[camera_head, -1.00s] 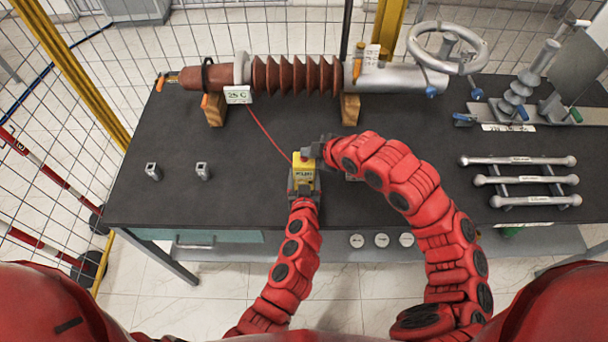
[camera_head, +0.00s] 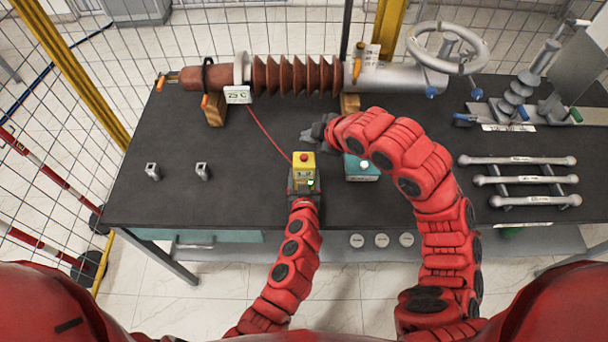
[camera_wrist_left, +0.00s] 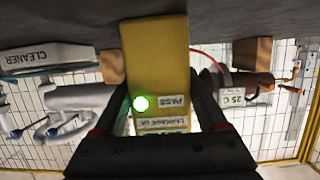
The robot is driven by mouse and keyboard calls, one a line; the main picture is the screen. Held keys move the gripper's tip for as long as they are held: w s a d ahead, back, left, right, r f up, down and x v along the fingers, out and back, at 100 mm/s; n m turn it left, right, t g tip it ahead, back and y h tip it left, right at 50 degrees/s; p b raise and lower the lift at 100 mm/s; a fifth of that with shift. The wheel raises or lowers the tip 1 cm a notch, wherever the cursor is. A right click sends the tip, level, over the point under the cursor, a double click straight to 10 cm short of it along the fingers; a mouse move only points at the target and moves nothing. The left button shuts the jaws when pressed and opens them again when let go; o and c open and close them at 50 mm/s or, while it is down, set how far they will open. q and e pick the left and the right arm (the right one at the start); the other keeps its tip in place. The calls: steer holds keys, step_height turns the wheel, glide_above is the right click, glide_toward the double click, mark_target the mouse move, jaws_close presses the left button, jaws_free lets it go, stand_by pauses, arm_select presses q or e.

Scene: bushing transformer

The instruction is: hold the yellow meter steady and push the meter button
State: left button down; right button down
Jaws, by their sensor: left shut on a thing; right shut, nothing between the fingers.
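The yellow meter (camera_head: 304,167) stands on the dark table with a red button (camera_head: 304,157) on its top. My left gripper (camera_head: 304,186) is shut on the meter's near part. In the left wrist view the yellow meter (camera_wrist_left: 158,80) sits between the fingers of my left gripper (camera_wrist_left: 165,115), with a lit green light (camera_wrist_left: 141,103) beside the word PASS. My right gripper (camera_head: 316,133) is shut and empty, beyond the meter and slightly right, apart from the button.
The brown ribbed bushing (camera_head: 295,75) lies on wooden blocks along the back, with a tag reading 25 C (camera_head: 238,95). A teal and white box (camera_head: 361,170) sits right of the meter, under my right arm. Metal bars (camera_head: 520,180) lie at the right. The table's left part is mostly clear.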

stand_by(0.4)
arm_select(q)
jaws_free()
steer(key=shift+s, duration=0.1)
